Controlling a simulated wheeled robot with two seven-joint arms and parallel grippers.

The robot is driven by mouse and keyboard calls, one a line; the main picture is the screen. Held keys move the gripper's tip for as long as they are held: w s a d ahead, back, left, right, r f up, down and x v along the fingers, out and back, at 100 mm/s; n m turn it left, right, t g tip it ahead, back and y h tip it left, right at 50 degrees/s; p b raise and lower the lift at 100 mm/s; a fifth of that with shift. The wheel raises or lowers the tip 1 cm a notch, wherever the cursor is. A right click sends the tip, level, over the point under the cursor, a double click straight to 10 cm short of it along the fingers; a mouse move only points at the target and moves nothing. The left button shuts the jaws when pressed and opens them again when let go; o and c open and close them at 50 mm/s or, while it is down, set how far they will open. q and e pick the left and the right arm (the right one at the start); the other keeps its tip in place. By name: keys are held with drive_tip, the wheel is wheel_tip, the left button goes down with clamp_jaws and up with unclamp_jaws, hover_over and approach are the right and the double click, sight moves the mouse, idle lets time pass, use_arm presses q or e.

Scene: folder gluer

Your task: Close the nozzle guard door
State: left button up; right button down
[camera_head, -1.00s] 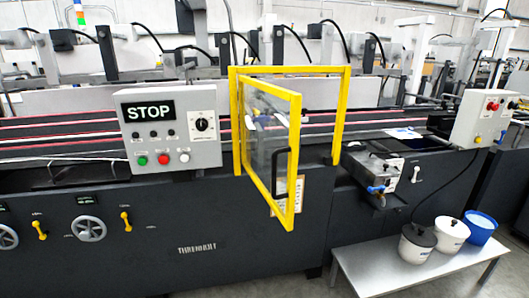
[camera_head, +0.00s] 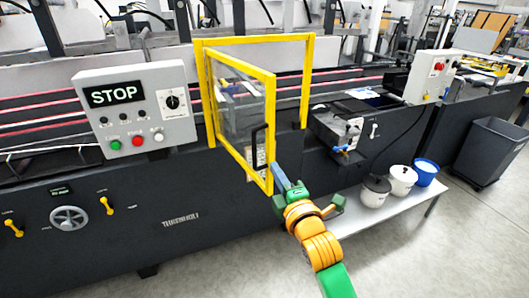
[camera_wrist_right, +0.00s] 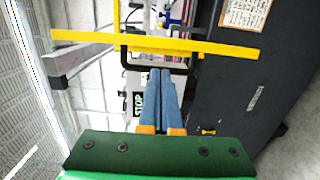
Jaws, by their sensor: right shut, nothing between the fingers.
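The nozzle guard door (camera_head: 269,110), a clear panel in a yellow frame, stands open, swung out from the left post of the yellow guard frame (camera_head: 306,85). Its black handle (camera_head: 254,146) is near the free edge. My right gripper (camera_head: 279,172) is shut and empty, close to the lower free corner of the door. In the right wrist view its blue fingers (camera_wrist_right: 160,72) point at the black handle (camera_wrist_right: 183,66) and yellow door edge (camera_wrist_right: 100,38); I cannot tell whether they touch. My left gripper is not in view.
A control box with a STOP display (camera_head: 133,108) is left of the door. A glue unit (camera_head: 336,130) is to the right. A low metal table (camera_head: 420,200) with several pots and a dark bin (camera_head: 490,152) stand at the right. The floor in front is clear.

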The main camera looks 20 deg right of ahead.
sight(266, 154)
drive_tip(key=w+p, duration=0.1)
drive_tip(key=w, duration=0.7)
drive_tip(key=shift+d, duration=0.1)
drive_tip(key=shift+w, duration=0.1)
